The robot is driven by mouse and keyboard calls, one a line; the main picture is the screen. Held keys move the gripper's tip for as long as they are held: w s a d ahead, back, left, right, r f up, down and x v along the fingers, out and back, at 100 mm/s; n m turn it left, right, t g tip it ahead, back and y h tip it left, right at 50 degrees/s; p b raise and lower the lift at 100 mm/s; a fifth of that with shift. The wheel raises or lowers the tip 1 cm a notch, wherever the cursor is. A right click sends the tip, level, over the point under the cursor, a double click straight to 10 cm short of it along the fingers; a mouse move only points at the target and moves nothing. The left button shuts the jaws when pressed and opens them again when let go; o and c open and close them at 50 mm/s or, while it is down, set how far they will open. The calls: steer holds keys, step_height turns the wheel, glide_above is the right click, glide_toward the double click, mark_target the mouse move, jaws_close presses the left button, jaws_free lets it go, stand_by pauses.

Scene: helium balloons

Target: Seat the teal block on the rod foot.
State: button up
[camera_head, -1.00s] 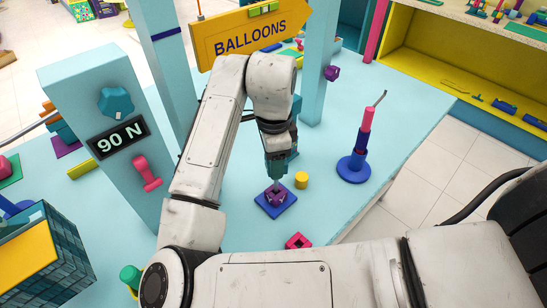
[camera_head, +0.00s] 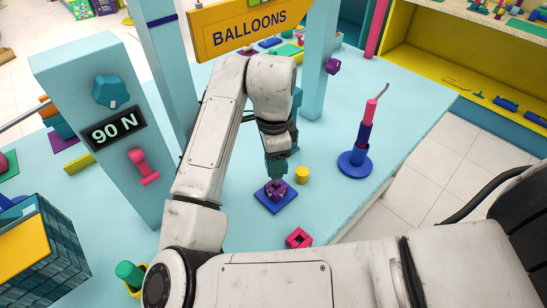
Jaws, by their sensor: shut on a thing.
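My gripper (camera_head: 276,156) points down over the blue square plate and is shut on the teal block (camera_head: 276,170). The block is upright, just above or touching a purple piece (camera_head: 275,190) with a notched top. That piece sits on a blue square plate (camera_head: 277,204), which looks like the rod foot. The fingers and the arm hide part of the block, and I cannot tell whether its lower end is inside the purple piece.
A yellow cylinder (camera_head: 302,175) stands close to the right of the plate. A red hollow block (camera_head: 298,238) lies in front. A blue round stand (camera_head: 354,165) with a hooked rod is further right. The light-blue 90 N post (camera_head: 100,95) rises on the left.

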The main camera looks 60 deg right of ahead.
steer(key=shift+f+b, duration=1.55)
steer(key=shift+f, duration=0.6)
steer(key=shift+r, duration=0.1)
step_height(320, 180, up, 10)
steer(key=p, duration=0.8)
steer(key=shift+f, duration=0.2)
stand_by(1.1)
stand_by(0.4)
